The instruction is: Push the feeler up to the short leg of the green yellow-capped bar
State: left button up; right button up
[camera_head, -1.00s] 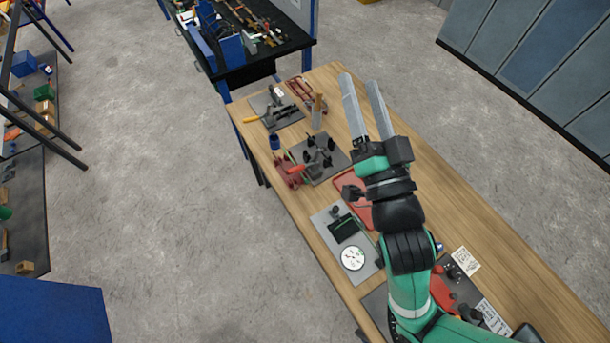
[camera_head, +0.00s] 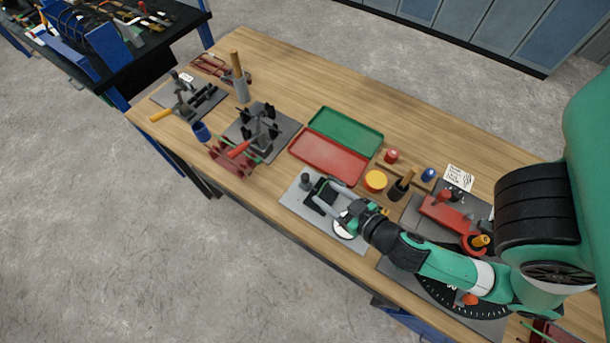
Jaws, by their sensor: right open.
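My right gripper (camera_head: 328,190) is open over a grey plate (camera_head: 348,240) near the table's front edge. The plate carries a small black block (camera_head: 315,201), a grey knob (camera_head: 304,180) and a white dial (camera_head: 341,229). The gripper and wrist partly cover the dial and block, and I cannot tell whether the fingers touch anything. I cannot make out the feeler or a green yellow-capped bar with its short leg for certain. My left gripper is not in view.
Red (camera_head: 327,156) and green (camera_head: 346,131) trays lie behind the plate. A yellow-topped pot (camera_head: 375,181) and a dark cup (camera_head: 398,190) stand to its right. A black clamp fixture (camera_head: 262,130) and a red rack (camera_head: 232,160) stand left. Wooden tabletop (camera_head: 283,80) is clear at the back.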

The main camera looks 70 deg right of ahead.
aim_at(308, 179)
jog(key=x, duration=1)
jog(key=shift+w+d+r+p, duration=0.1)
jog(key=shift+w+r+p, duration=0.05)
jog(key=shift+w+p, duration=0.15)
jog(key=shift+s, duration=0.1)
grip_shut()
dwell(0.7)
